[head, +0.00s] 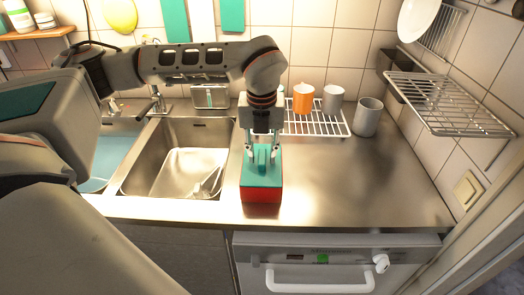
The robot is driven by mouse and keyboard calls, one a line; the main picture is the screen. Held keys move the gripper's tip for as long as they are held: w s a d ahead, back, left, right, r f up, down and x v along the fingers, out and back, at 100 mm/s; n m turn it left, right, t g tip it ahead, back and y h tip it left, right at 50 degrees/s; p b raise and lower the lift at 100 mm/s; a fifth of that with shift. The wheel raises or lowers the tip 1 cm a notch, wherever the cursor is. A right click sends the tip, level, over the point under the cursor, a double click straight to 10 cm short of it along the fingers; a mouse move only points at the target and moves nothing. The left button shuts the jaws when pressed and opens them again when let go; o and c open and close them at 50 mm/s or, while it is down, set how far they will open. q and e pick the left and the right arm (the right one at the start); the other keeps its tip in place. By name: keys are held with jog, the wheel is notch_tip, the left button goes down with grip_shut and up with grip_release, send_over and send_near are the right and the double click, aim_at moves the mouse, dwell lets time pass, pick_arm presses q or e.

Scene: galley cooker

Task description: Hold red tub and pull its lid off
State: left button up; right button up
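The red tub (261,195) stands upright on the steel counter, close to the front edge and just right of the sink. Its teal lid (270,180) lies on top and covers it, with an upright teal grip in the middle. My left gripper (262,153) points down over the lid from behind. Its two fingers are spread apart, one on each side of the lid's grip, with space between. I cannot tell whether the fingertips touch the lid. My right gripper is not in view.
A sink (190,135) holding a pale tray (185,170) is to the left. A wire rack (318,125) with an orange cup (303,98) stands behind the tub, a grey mug (367,117) beside it. A wire shelf (450,105) juts from the right wall. The counter right of the tub is clear.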

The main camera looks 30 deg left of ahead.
aim_at(262, 160)
pick_arm(q)
grip_shut()
jog(key=shift+o, duration=2.2)
grip_release()
notch_tip(262, 160, up, 12)
jog(key=s, duration=0.1)
jog(key=shift+s+d, duration=0.15)
jog(key=shift+d, duration=0.25)
